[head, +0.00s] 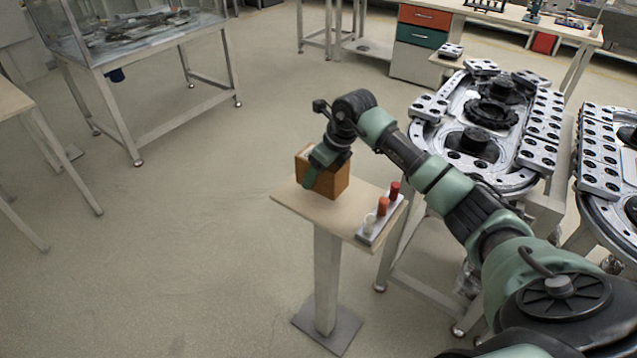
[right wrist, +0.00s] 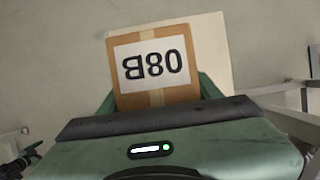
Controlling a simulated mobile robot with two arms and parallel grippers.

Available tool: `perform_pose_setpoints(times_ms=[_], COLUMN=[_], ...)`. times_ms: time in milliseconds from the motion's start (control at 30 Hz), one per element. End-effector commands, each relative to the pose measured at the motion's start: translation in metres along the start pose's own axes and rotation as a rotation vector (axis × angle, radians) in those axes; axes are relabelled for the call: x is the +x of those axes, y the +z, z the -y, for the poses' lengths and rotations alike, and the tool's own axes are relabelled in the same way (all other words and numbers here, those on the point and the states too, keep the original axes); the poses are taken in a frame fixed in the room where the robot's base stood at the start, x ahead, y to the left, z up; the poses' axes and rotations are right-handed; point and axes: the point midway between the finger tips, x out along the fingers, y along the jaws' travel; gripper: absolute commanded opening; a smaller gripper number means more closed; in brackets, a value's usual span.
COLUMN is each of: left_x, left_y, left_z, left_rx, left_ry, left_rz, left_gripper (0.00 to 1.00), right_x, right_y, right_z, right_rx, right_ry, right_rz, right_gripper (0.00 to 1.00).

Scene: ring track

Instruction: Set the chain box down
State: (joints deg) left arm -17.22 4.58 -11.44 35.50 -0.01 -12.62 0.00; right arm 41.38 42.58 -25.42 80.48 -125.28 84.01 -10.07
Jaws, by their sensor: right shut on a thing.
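The chain box (head: 338,182) is a brown carton at the small pedestal table (head: 340,212) in the head view. My right gripper (head: 322,165) reaches down on it from above, shut with its green fingers on opposite sides. The box looks upright, over the back left part of the tabletop; I cannot tell if its base touches the top. In the right wrist view the box (right wrist: 125,88) shows a white label with upside-down characters and tape, between the fingers of my right gripper (right wrist: 157,95). My left gripper is out of view.
A small rack (head: 372,233) with red, orange and white cylinders stands on the pedestal table's right side. Ring track machinery (head: 490,120) is to the right. A glass-topped bench (head: 150,40) stands at the back left. Open floor (head: 190,240) lies left of the pedestal.

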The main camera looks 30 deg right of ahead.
Motion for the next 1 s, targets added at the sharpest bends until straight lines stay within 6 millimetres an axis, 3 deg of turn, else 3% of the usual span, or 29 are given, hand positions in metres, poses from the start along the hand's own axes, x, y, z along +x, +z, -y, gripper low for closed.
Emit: perform_pose_setpoints(times_ms=[333, 667, 700, 767, 1000], left_x=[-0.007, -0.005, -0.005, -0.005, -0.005], left_y=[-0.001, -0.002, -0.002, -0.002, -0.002], left_z=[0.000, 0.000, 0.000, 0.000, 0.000], left_rx=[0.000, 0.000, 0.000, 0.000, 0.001], left_ry=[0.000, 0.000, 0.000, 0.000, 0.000], left_rz=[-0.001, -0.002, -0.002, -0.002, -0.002], left_gripper=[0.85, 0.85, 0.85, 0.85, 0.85], right_x=[0.035, 0.038, 0.040, 0.040, 0.039], right_y=[-0.014, -0.015, -0.017, -0.017, -0.017], right_z=[0.000, 0.001, 0.000, 0.000, 0.000], right_rx=[0.001, -0.001, -0.001, 0.000, 0.000], right_ry=[0.000, -0.002, 0.000, 0.000, 0.000], right_rz=[0.002, 0.004, -0.002, -0.003, -0.003], right_gripper=[0.00, 0.00, 0.69, 0.85, 0.85])
